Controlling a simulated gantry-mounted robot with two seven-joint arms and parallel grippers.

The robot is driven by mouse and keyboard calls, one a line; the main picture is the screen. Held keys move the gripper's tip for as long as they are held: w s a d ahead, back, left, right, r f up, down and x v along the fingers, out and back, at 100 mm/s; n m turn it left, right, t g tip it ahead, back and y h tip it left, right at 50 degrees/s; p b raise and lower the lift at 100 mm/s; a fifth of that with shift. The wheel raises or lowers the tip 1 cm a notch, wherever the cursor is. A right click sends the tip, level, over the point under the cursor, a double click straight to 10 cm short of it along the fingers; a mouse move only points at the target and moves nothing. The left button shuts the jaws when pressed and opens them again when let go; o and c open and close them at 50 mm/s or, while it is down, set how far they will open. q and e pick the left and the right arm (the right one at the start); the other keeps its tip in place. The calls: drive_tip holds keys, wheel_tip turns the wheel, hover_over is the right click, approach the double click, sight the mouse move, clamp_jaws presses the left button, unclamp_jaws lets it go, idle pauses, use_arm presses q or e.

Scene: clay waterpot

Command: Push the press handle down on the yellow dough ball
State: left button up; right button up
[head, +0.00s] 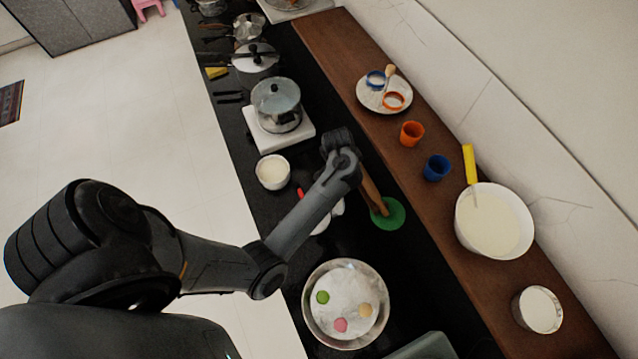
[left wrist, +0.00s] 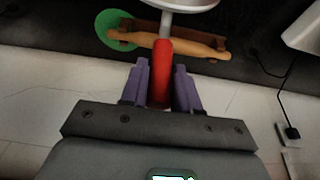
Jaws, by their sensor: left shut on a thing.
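The yellow dough ball (head: 366,310) lies in a steel bowl (head: 308,300) at the lower middle of the head view. My left gripper (left wrist: 161,66) has its purple fingers on both sides of a red handle (left wrist: 162,75) with a metal rod above it, and is shut on it. In the head view my left wrist covers the fingers, and a red tip (head: 300,192) shows beside the forearm. A green disc (head: 393,216) with a brown wooden piece (head: 371,187) lies right of my wrist. I cannot tell whether these form the press. My right gripper is not in view.
A green ball (head: 322,297) and a pink ball (head: 341,325) share the steel bowl. A pot (head: 276,104) on a stove and a white cup (head: 273,172) stand left of my wrist. Cups and a large white bowl (head: 525,240) stand on the wooden ledge at right.

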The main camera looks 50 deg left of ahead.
use_arm(q)
drive_tip(key=shift+s+r, duration=0.1)
drive_tip(key=shift+s, duration=0.2)
drive_tip(key=shift+s+a+r+p, duration=0.2)
drive_tip(key=shift+s+p, duration=0.45)
drive_tip(key=shift+s+a+r+p, duration=0.15)
drive_tip(key=shift+s+p, duration=0.25)
drive_tip(key=shift+s, duration=0.6)
